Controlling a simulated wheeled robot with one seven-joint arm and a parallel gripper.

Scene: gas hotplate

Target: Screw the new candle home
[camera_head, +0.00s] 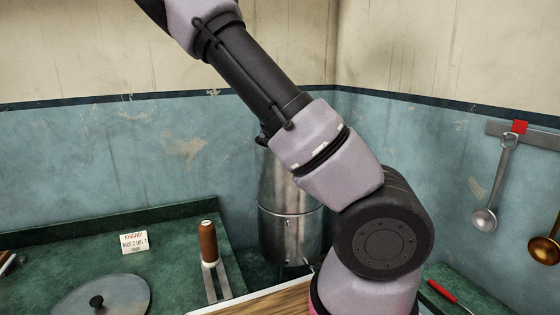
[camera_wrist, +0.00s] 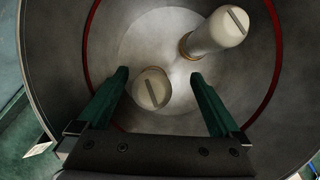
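The wrist view looks down into a round metal vessel (camera_wrist: 60,35) with a red ring line inside. Two off-white candles with slotted tops stand in it. The near candle (camera_wrist: 152,88) shows between the green fingers of my gripper (camera_wrist: 158,74), with a visible gap on each side. The far candle (camera_wrist: 216,31) stands up and to the right, beyond the fingers. I cannot tell which candle is the new one or how deep either is seated. In the head view the steel vessel (camera_head: 288,225) stands behind my arm; my gripper does not show there.
The vessel wall surrounds my fingers.

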